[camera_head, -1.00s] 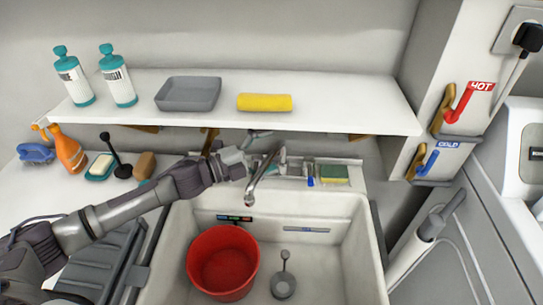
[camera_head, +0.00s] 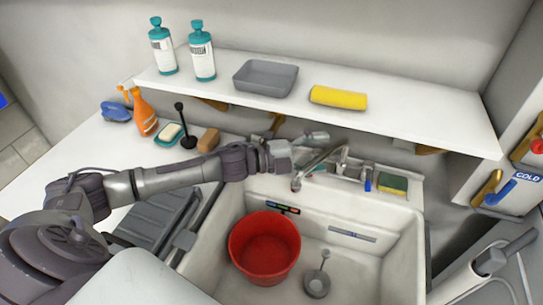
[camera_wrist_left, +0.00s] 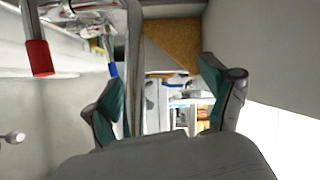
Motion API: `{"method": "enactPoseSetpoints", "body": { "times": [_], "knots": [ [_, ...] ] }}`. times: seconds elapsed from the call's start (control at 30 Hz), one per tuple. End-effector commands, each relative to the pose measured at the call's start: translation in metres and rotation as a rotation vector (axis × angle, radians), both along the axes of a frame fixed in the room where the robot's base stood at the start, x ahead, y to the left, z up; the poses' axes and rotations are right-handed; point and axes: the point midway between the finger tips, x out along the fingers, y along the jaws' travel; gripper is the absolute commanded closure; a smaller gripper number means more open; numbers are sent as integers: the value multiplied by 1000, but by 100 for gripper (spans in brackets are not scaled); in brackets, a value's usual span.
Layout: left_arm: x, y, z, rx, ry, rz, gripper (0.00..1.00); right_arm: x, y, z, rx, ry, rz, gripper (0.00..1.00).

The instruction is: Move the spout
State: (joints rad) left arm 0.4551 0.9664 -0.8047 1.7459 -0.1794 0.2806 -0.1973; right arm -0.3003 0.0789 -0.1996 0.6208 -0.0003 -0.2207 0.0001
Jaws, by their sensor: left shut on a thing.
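The metal spout (camera_head: 318,162) of the tap reaches forward over the back of the sink (camera_head: 210,247), its tip pointing down at the left. My left gripper (camera_head: 299,140) is at the spout's left, below the shelf, and is shut on the spout. In the left wrist view the teal-padded fingers of my left gripper (camera_wrist_left: 168,103) show on either side, with a metal tube of the spout (camera_wrist_left: 134,65) beside the left finger. The exact contact is hard to see.
A red bucket (camera_head: 265,248) and a grey plug (camera_head: 316,284) are in the sink. A white shelf (camera_head: 420,118) overhangs the tap. A yellow-green sponge (camera_head: 393,184) lies right of the tap. A soap bar, brush and spray bottle (camera_head: 144,113) stand on the left counter.

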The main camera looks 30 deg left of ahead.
Motion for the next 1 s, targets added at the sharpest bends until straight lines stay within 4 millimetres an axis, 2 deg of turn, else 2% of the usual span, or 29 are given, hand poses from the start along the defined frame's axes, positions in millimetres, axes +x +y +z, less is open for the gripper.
{"method": "enactPoseSetpoints", "body": {
  "times": [0.03,0.27,1.0],
  "knots": [
    [-2,1,19,-22,-25,-14,44,0,0,0,0,0,0,69],
    [-11,14,17,-20,-26,-14,49,0,0,-5,0,-1,0,69],
    [-43,55,12,-17,-25,-14,50,1,-1,-24,-1,-2,1,69]
  ]
}}
